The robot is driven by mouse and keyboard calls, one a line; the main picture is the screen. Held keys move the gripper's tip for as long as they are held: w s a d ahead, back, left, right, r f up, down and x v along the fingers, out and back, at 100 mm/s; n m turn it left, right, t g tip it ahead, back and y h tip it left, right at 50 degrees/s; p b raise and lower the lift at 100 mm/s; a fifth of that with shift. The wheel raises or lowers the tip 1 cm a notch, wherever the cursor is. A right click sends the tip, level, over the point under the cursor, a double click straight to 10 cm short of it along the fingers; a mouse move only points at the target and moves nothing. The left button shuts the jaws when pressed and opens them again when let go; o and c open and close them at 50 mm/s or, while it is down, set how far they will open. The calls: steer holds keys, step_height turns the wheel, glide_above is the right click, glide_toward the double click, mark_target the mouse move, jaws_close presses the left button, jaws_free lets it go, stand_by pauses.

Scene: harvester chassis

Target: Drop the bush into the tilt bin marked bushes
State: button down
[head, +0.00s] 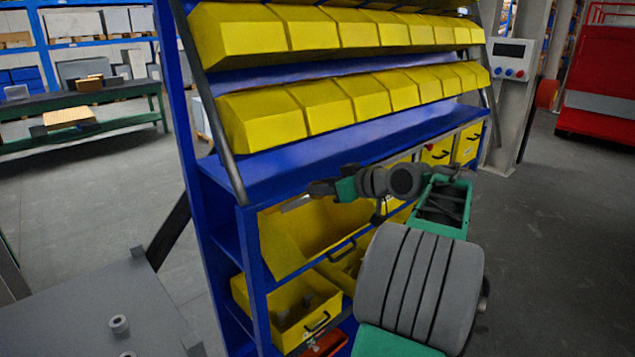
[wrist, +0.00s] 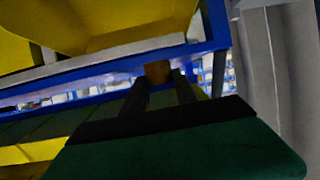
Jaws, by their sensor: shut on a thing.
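My gripper (head: 316,188) reaches left over the open yellow tilt bin (head: 318,235) in the blue rack. In the wrist view its two dark fingers (wrist: 160,88) are shut on a small brownish piece, the bush (wrist: 158,72), held at the fingertips. The bush cannot be made out in the head view. A yellow bin (wrist: 110,38) fills the top of the wrist view, close beyond the fingers. No bin marking is readable, so I cannot tell which bin is marked bushes.
The blue rack (head: 330,150) has two upper rows of yellow bins and a shelf edge close to my gripper. A lower yellow bin (head: 290,312) holds grey pieces. A grey table (head: 90,315) at lower left carries a grey ring (head: 118,324). Open floor lies right.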

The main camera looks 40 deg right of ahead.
step_height(320, 180, down, 7)
steer(key=b, duration=0.4)
steer(key=c, duration=0.9)
jaws_free()
steer(key=shift+s, duration=0.1)
steer(key=b+v, duration=0.2)
steer(key=v, duration=0.5)
steer(key=shift+s+r, duration=0.15)
steer(key=shift+s, duration=0.2)
